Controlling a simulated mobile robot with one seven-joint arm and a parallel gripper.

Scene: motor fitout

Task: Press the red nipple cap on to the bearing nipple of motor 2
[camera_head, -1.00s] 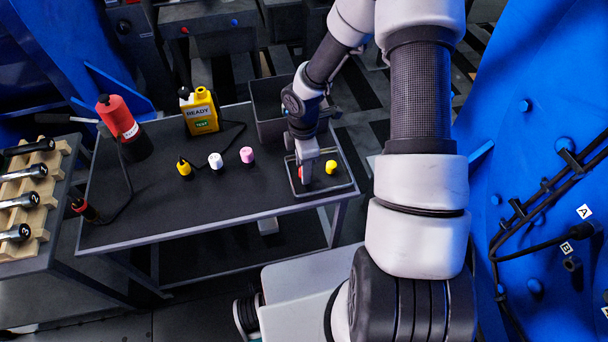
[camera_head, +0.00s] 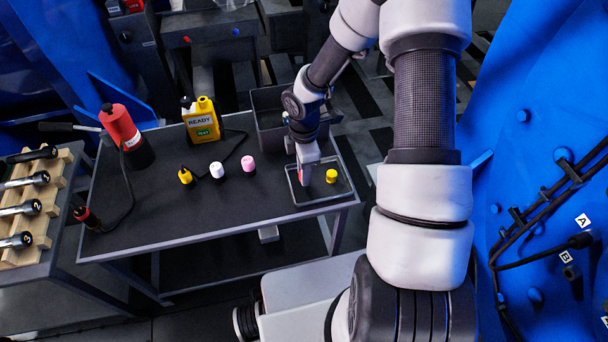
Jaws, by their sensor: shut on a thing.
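The red cap (camera_head: 299,167) shows only as a thin red sliver beside the fingers of my gripper (camera_head: 304,178). My gripper points down over the small tray (camera_head: 322,203) at the right end of the dark table and is shut on the red cap. My fingers hide most of the cap, and I cannot tell whether it touches the tray floor. A yellow cap (camera_head: 331,176) stands in the same tray, just right of my gripper. No bearing nipple can be made out, and I see no mark naming motor 2.
White, pink and yellow-black pieces (camera_head: 217,169) stand on the table (camera_head: 150,215). Behind them are a yellow tester (camera_head: 202,122), a red-black bottle (camera_head: 121,126) and a dark bin (camera_head: 268,122). A large blue housing (camera_head: 510,150) with cables and labels A and B fills the right.

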